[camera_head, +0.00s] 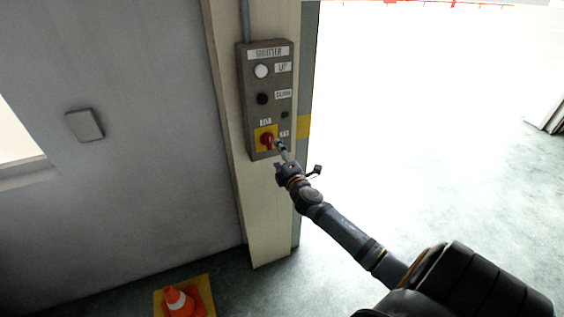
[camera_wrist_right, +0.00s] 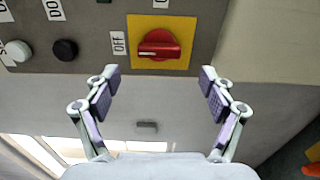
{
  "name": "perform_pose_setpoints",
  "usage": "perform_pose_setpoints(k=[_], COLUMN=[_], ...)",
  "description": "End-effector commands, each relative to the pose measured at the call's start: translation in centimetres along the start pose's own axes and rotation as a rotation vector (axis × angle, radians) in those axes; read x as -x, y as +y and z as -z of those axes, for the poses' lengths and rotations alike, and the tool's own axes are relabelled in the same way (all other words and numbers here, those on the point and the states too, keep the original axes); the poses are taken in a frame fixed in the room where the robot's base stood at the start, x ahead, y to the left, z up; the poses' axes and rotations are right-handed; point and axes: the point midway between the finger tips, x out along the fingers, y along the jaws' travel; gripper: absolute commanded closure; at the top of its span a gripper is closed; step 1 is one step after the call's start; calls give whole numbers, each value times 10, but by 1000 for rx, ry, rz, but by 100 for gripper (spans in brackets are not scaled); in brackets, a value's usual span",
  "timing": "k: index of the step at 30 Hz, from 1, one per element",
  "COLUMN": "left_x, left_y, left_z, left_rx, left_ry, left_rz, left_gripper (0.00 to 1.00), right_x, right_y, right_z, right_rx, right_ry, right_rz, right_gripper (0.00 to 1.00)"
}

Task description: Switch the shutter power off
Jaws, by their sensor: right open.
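The shutter control panel (camera_head: 270,98) is a grey box on a cream pillar, with a white UP button (camera_head: 261,71) and a black DOWN button (camera_head: 262,99). Its red rotary switch (camera_head: 267,141) sits on a yellow plate near the bottom. In the right wrist view the red switch (camera_wrist_right: 159,44) is at the top middle, beside a label reading OFF (camera_wrist_right: 118,42). My right gripper (camera_wrist_right: 158,82) is open and empty, its fingers spread to either side below the switch, apart from it. In the head view the right gripper (camera_head: 284,156) is close to the switch's lower right. My left gripper is out of view.
The cream pillar (camera_head: 262,215) carries the panel beside a bright open doorway on the right. An orange traffic cone (camera_head: 180,301) stands on the floor below left. A small grey box (camera_head: 85,125) is on the wall at left.

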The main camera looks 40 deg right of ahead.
Motion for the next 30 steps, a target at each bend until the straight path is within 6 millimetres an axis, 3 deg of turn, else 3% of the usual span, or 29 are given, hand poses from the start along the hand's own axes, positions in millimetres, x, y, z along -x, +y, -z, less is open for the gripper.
perform_pose_setpoints(k=[3,9,26,28,30], left_x=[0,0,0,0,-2], left_y=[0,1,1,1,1], left_z=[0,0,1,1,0], left_rx=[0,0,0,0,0], left_ry=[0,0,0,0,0], left_rz=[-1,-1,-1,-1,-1], left_gripper=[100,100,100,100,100], right_x=[27,51,53,53,53], right_y=[-1,0,0,-8,-32], right_z=[0,0,0,-2,-10], right_rx=[5,1,-1,-9,-37], right_ry=[2,1,0,-7,-26], right_rz=[2,1,0,14,59], right_gripper=[17,17,17,17,17])
